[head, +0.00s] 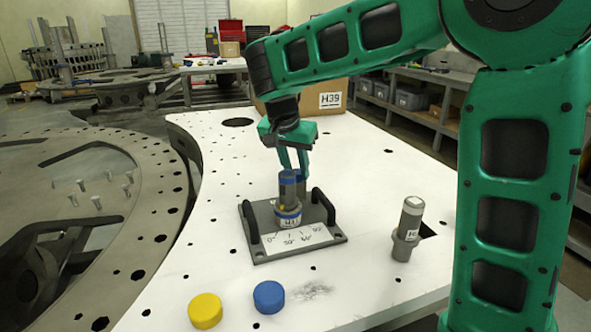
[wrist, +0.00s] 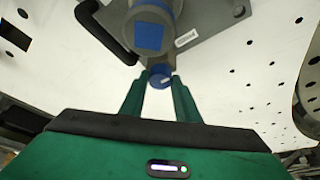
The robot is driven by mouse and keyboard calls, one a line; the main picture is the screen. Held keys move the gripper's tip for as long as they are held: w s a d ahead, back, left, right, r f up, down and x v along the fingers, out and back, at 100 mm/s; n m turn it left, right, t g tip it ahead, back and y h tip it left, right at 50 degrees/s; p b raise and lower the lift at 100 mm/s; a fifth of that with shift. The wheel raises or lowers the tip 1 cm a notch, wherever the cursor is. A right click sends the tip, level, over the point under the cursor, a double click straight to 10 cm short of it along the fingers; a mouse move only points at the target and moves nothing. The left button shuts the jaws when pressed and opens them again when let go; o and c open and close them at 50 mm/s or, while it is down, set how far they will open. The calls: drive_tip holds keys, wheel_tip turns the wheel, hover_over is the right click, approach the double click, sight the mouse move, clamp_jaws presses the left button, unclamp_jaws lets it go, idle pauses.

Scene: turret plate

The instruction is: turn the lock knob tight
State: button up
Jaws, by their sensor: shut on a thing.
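A grey turret plate (head: 262,222) with two black handles and a printed angle scale lies on the white table. On it stands a grey post with a blue top (head: 287,176) and a blue ring (head: 288,217) at its foot. In the wrist view, the post's blue top (wrist: 149,36) shows just beyond my fingertips. A small blue round lock knob (wrist: 160,77) sits between my green fingers. My gripper (head: 294,163) points down behind the post and is shut on the knob. The knob is mostly hidden behind the post in the head view.
A loose grey cylinder (head: 408,230) with a label stands on the right of the table (head: 372,165). A yellow cap (head: 205,311) and a blue cap (head: 269,297) lie at the front. A cardboard box (head: 333,101) stands at the back. A large round metal plate (head: 150,215) is at left.

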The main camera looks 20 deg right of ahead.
drive_tip(key=shift+a, duration=0.1)
idle(0.3)
drive_tip(key=o, duration=1)
drive_tip(key=shift+o, duration=0.2)
drive_tip(key=shift+r, duration=0.1)
drive_tip(key=v, duration=1)
drive_tip(key=shift+r, duration=0.3)
drive_tip(key=shift+a, duration=0.1)
